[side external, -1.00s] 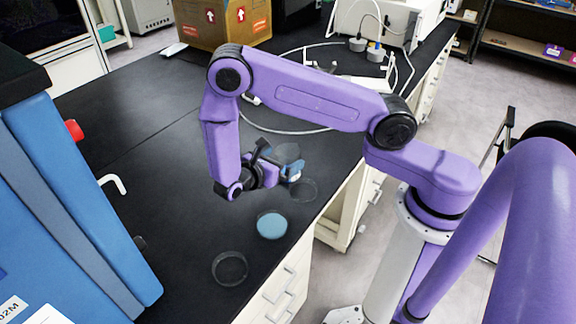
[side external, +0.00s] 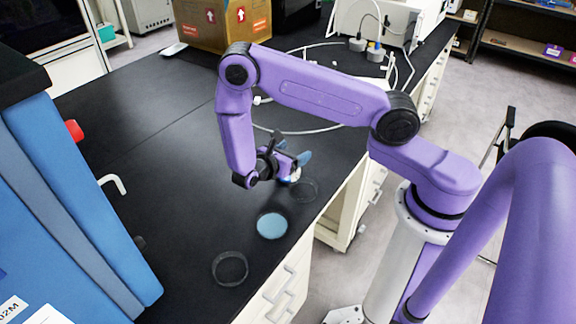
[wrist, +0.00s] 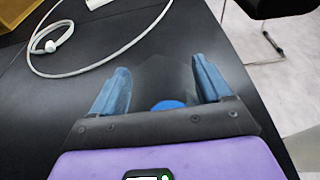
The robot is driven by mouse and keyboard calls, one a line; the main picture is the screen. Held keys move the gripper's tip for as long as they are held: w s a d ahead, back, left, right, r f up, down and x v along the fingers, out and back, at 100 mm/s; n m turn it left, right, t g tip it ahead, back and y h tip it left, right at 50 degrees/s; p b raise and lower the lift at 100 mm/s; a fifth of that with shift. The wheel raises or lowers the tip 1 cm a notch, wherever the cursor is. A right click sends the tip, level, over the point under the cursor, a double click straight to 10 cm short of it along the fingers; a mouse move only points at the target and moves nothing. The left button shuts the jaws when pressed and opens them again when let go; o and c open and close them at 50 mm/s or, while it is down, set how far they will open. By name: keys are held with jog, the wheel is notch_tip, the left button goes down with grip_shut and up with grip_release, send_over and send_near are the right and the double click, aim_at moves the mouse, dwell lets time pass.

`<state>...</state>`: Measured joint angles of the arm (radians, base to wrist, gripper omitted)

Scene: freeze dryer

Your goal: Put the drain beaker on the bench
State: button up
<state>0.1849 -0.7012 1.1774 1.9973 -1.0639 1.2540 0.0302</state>
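My gripper (side external: 290,152) is low over the bench, near its right edge. Its two blue fingers stand apart in the wrist view, where my gripper (wrist: 162,72) points across the black bench top. A faint, see-through grey shape between the fingers looks like the clear drain beaker (wrist: 165,78); its outline is hard to make out. A blue round patch shows at its near end. I cannot tell whether the fingers touch the beaker. In the side view the beaker is not clearly visible. The black bench (side external: 150,135) lies beneath.
A clear round dish (side external: 230,268) and a dish with light-blue contents (side external: 271,225) stand near the front edge. A white hose (wrist: 75,72) loops behind. A cardboard box (side external: 222,22) stands at the back. The bench's left middle is clear.

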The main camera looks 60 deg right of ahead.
jog(key=shift+c, duration=1.2)
jog(key=shift+r, duration=0.15)
jog(key=s+a+r, duration=0.2)
jog(key=s+r, duration=1)
jog(key=s, duration=0.1)
jog(key=shift+r, duration=0.2)
jog(key=shift+s+a+r, duration=0.15)
jog(key=shift+s, duration=0.15)
jog(key=shift+w, duration=0.1)
